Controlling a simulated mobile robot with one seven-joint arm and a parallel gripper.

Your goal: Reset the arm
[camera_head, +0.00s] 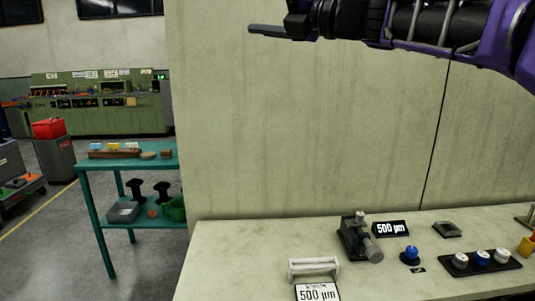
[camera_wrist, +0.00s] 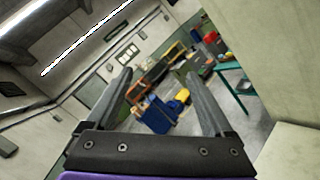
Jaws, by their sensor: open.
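My gripper (camera_head: 268,31) is at the top of the head view, raised well above the pale workbench and in front of the plain wall panel. My purple and black arm comes in from the upper right. In the wrist view my gripper (camera_wrist: 157,95) shows two grey fingers spread apart with nothing between them. Past the fingers lie the distant room, a ceiling light and a blue bin (camera_wrist: 157,115), seen tilted.
The pale bench (camera_head: 230,248) holds a black device (camera_head: 354,238), a 500 µm sign (camera_head: 391,229), a white-handled stand (camera_head: 313,267), a blue knob (camera_head: 410,255) and a tray of spools (camera_head: 459,270). A teal shelf (camera_head: 101,238) stands left. Air around my gripper looks clear.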

